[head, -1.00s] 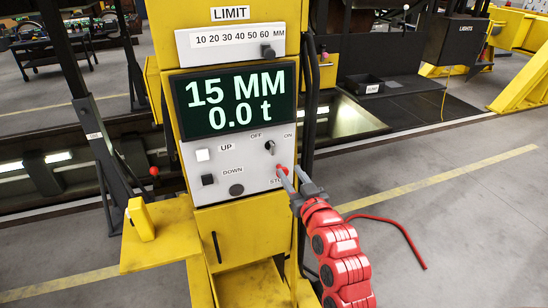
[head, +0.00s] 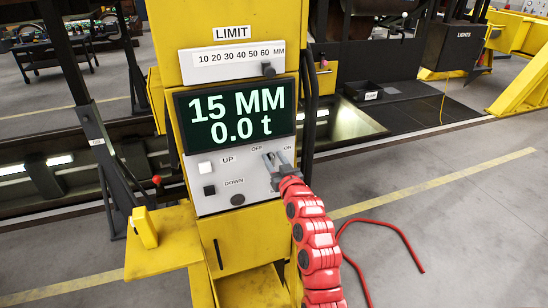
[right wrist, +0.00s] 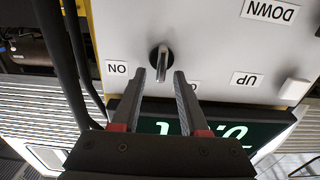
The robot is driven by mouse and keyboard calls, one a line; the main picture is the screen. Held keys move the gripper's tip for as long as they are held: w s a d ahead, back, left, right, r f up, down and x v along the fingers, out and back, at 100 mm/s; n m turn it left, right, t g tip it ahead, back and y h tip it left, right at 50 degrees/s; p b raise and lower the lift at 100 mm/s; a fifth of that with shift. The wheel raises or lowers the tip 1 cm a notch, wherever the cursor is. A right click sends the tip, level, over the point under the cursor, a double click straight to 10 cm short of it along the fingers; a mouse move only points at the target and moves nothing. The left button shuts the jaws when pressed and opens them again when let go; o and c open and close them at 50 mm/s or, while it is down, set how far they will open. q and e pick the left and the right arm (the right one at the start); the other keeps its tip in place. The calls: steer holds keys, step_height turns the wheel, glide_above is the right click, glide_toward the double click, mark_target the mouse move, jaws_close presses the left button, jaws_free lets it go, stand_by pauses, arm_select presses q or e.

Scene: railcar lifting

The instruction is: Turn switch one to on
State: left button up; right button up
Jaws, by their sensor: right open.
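The switch (right wrist: 160,57) is a small metal lever on a dark round base on the white control panel (head: 212,206). In the right wrist view, which shows the panel upside down, the lever points down the picture. The ON label (right wrist: 117,69) is left of it there; the OFF label (head: 257,148) shows in the head view. My right gripper (head: 275,156) is open in front of the panel's right side and hides the switch in the head view. In the wrist view its fingertips (right wrist: 160,74) lie on either side of the lever, with gaps; contact is not visible.
The panel also has a white UP button (head: 205,167), a dark DOWN button (head: 209,190) and a dark round knob (head: 238,199). The display (head: 238,115) reads 15 MM and 0.0 t. Black cables (head: 311,105) run along the yellow cabinet's right side.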

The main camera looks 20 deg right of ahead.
jaws_close()
stand_by(0.5)
steer(key=m+b, duration=0.1)
steer(key=m, duration=0.1)
steer(key=m+b, duration=0.1)
steer(key=d+m+b, duration=0.1)
steer(key=m+b, duration=0.1)
steer(key=shift+f+m, duration=0.3)
steer(key=m, duration=0.2)
steer(key=shift+d+m+b, duration=0.1)
steer(key=shift+m+b, duration=0.2)
steer(key=shift+b, duration=0.1)
steer(key=shift+d+f+m, duration=0.1)
steer(key=shift+m, duration=0.8)
steer(key=shift+d+f+m, duration=0.1)
steer(key=shift+m, duration=0.8)
